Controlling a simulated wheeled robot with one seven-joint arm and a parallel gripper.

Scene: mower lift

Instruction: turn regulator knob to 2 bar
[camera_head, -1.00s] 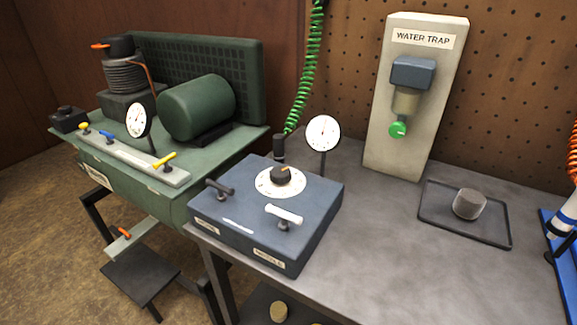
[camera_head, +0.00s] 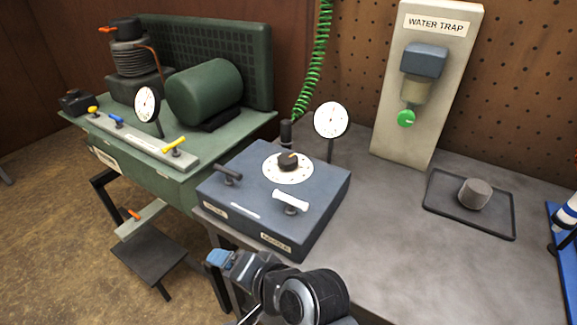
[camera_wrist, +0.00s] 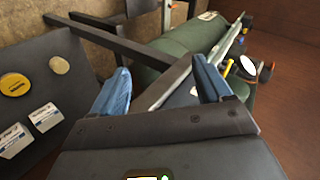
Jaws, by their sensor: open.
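The regulator knob (camera_head: 288,160) is black with an orange pointer mark and sits on a white dial (camera_head: 287,175) on top of a dark blue box (camera_head: 240,190). The dial's figures are too small to read. A round white gauge (camera_head: 331,120) stands on a post behind the box; its reading is not legible. My gripper (camera_head: 228,258) is below and in front of the box, apart from the knob. In the wrist view my gripper (camera_wrist: 160,85) has its two blue fingers wide apart with nothing between them. The knob is not in the wrist view.
A black lever (camera_head: 228,174) and a white lever (camera_head: 291,200) flank the dial. A green compressor (camera_head: 205,92) stands left. The water trap panel (camera_head: 387,130) and a tray (camera_head: 440,205) with a grey cylinder (camera_head: 475,193) are right. The grey bench (camera_head: 375,235) is clear between.

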